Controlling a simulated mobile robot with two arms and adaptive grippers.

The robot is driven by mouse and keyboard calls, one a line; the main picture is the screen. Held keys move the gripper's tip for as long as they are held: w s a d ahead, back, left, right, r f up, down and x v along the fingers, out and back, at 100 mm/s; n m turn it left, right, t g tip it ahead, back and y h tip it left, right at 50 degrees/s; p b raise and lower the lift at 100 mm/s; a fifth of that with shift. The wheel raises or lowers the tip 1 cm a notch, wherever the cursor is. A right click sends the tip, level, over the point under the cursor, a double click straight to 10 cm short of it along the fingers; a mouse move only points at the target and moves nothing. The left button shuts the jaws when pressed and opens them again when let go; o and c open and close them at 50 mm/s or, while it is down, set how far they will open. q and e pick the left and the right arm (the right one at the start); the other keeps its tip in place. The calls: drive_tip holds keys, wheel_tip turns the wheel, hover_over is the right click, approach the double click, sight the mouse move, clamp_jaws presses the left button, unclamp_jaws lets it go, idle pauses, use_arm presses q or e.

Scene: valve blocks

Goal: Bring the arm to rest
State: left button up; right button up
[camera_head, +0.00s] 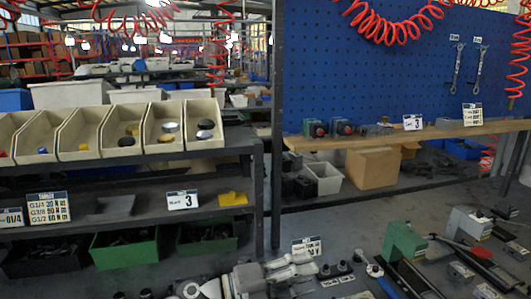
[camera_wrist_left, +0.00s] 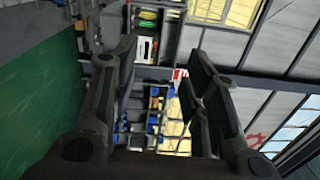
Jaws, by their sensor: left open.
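My left gripper (camera_head: 303,264) is low in the middle of the head view, its fingers pointing right. In the left wrist view its dark fingers (camera_wrist_left: 162,75) are spread apart, with nothing between them. Most of my left arm is cut off by the bottom edge of the head view. My right gripper does not show.
Sloped bins (camera_head: 127,128) stand on a dark shelf at the left, with green crates (camera_head: 124,247) below. Small red-and-green parts (camera_head: 316,128) sit on a wooden shelf (camera_head: 380,139) under a blue pegboard (camera_head: 350,65). Small dark parts (camera_head: 335,270) lie just right of the left gripper.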

use_arm(q)
drive_tip(key=w+a+r+n+t+y, duration=0.1)
drive_tip(key=w+a+n+t+y, duration=0.2)
drive_tip(key=a+n+t+y, duration=0.8)
drive_tip(key=s+a+f+n+y, duration=0.45)
drive_tip(key=a+f+n, duration=0.55)
drive_tip(key=n, duration=0.6)
drive_tip(key=s+a+f+n+g+y, duration=0.15)
drive_tip(key=s+f+g, duration=0.3)
drive_tip(key=s, duration=0.45)
drive_tip(key=s+a+f+n+g, duration=0.2)
drive_tip(key=s+a+f+g, duration=0.15)
drive_tip(key=s+f, duration=0.4)
drive_tip(key=s+a+f+n+g+y, duration=0.1)
drive_tip(key=s+a+f+n+g, duration=0.2)
drive_tip(key=s, duration=0.7)
wheel_tip(320, 180, down, 33)
drive_tip(key=s+m+g+b, duration=0.2)
drive_tip(key=s+g+b, duration=0.1)
drive_tip(key=b, duration=0.3)
drive_tip(key=s+a+f+b, duration=0.2)
drive_tip(key=s+f+b, duration=0.2)
drive_tip(key=s+f, duration=1.2)
wheel_tip(320, 180, down, 4)
drive_tip(key=shift+r+g, duration=0.25)
drive_tip(key=shift+g, duration=0.15)
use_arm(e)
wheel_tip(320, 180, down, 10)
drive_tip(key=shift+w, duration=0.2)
